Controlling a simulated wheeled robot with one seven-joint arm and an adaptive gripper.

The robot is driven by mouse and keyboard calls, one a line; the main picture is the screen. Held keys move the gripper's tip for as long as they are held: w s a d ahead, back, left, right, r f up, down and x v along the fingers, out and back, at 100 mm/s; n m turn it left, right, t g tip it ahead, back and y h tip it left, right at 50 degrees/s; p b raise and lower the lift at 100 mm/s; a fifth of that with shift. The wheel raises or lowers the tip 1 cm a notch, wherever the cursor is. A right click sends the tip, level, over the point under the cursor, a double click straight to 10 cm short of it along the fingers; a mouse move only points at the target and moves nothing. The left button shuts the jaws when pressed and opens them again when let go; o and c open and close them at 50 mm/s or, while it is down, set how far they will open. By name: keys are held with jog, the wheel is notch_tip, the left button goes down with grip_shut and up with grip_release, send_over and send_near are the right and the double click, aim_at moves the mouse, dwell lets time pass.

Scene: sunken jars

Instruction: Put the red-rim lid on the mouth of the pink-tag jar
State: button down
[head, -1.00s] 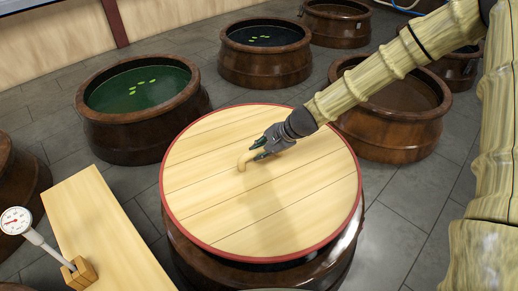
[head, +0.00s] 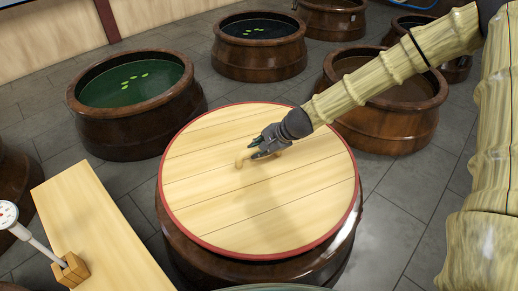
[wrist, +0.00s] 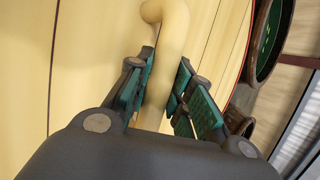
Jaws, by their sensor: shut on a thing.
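The red-rim lid (head: 215,215) is a large round disc of pale planks with a red edge, roughly level in the middle of the head view. A brown jar (head: 318,268) is beneath it, its mouth hidden by the lid. I cannot tell whether the lid touches the jar or hovers just above. My gripper (head: 258,153) is shut on the lid's curved pale handle (head: 240,161). In the wrist view the handle (wrist: 170,45) stands between the green finger pads (wrist: 165,85). No pink tag shows, so I cannot tell which jar is the pink-tag one.
An open jar with green liquid (head: 134,85) stands at the left back. A dark-filled jar (head: 258,60) is behind, and a brown-filled jar (head: 390,125) is at right. A pale bench (head: 105,235) with a dial gauge (head: 8,214) is at left front. Grey floor (head: 400,215) is clear at right.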

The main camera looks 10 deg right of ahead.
aim_at(259, 160)
jog(key=shift+f+b, duration=1.7)
jog(key=shift+f, duration=0.25)
jog(key=shift+f+b, duration=0.55)
jog(key=shift+f, duration=0.5)
jog(key=shift+f, duration=0.3)
jog(key=c, duration=1.2)
grip_release()
jog(key=shift+s+f, duration=0.1)
jog(key=shift+f, duration=0.05)
jog(key=shift+v, duration=6.05)
